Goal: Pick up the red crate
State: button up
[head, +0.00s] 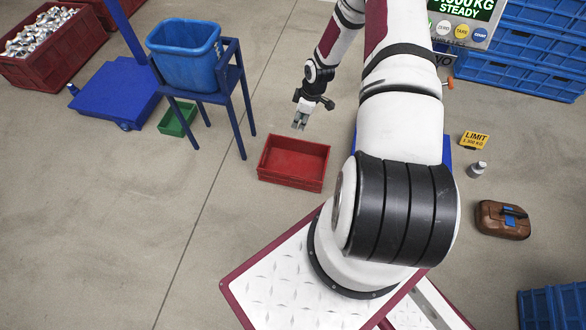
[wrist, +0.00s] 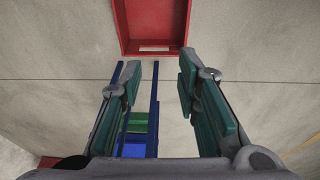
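The small red crate (head: 290,181) stands upright on the concrete floor and looks empty. In the wrist view the crate (wrist: 155,20) is at the top, cut off by the picture edge, with a slot in its near wall. My gripper (head: 299,124) hangs in the air, just beyond the crate's far side in the head view. In the wrist view my gripper (wrist: 158,73) is open, with its two fingers wide apart and nothing between them. The fingers are apart from the crate.
A blue stand (head: 229,72) bearing a blue bin (head: 185,55) is left of the crate, with a green crate (head: 177,120) beneath. A larger red crate (head: 58,65) of metal castings is farther left. A brown bag (head: 503,220) lies right. Floor around the red crate is clear.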

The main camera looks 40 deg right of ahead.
jog(key=t+y+b, duration=0.1)
jog(key=y+b, duration=0.1)
jog(key=b, duration=0.2)
send_near(291, 175)
jog(key=shift+w+a+f, duration=0.15)
jog(key=shift+w+a, duration=0.1)
jog(key=shift+w, duration=0.05)
jog(key=b+x, duration=0.3)
jog(key=x, duration=0.5)
jog(key=shift+d, duration=0.1)
jog(key=shift+b+x, duration=1.35)
jog(key=shift+x, duration=1.7)
grip_shut()
jog(key=shift+d, duration=0.1)
